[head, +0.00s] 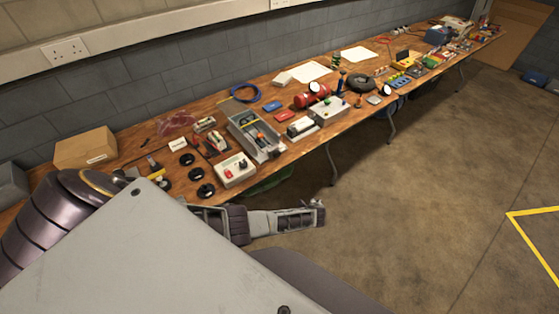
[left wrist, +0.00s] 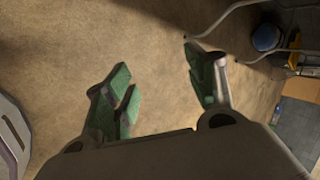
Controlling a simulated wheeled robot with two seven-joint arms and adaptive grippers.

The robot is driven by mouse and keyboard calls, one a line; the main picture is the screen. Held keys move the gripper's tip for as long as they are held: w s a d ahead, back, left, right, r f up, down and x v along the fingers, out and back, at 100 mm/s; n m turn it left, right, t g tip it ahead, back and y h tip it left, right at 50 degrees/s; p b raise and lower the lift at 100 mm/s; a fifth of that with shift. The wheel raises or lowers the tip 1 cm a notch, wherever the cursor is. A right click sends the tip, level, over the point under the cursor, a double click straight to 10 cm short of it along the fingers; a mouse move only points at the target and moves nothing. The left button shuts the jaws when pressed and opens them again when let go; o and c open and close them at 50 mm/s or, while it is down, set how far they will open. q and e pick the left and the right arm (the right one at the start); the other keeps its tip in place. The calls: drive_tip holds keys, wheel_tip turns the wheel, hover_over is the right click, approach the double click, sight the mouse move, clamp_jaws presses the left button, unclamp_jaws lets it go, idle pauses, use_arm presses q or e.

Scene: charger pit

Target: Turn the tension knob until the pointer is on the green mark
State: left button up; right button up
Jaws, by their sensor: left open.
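I cannot make out for certain a tension knob, its pointer or a green mark at this size. A pale box with red and dark parts on top (head: 235,170) sits at the near edge of the bench. A grey box with small fittings on top (head: 328,110) stands farther along. My left gripper (head: 317,212) is in front of the bench, over the floor and apart from everything on the bench. In the left wrist view its green-padded fingers (left wrist: 165,82) are spread, with only floor between them. My right gripper is not in view.
The long wooden bench (head: 280,87) runs along the wall, crowded with tools and parts. A grey tray (head: 256,136), black discs (head: 206,191) and a red cylinder (head: 312,97) lie on it. Bench legs (head: 331,164) stand below. The floor (head: 420,190) at right is clear.

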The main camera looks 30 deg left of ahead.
use_arm(q)
drive_tip(key=a+r+m+y, duration=0.3)
drive_tip(key=r+y, duration=0.1)
drive_tip(key=r, duration=0.2)
drive_tip(key=s+a+r+m+y, duration=0.1)
drive_tip(key=a+r+m+y, duration=0.2)
drive_tip(key=r, duration=0.4)
drive_tip(key=s+a+r+m+t+y, duration=0.1)
drive_tip(key=a+r+m+y, duration=0.2)
drive_tip(key=r+m+y, duration=0.2)
drive_tip(key=shift+s+a+r+y+b, duration=0.15)
drive_tip(key=shift+a+r+y+b, duration=0.25)
drive_tip(key=shift+r+y, duration=0.4)
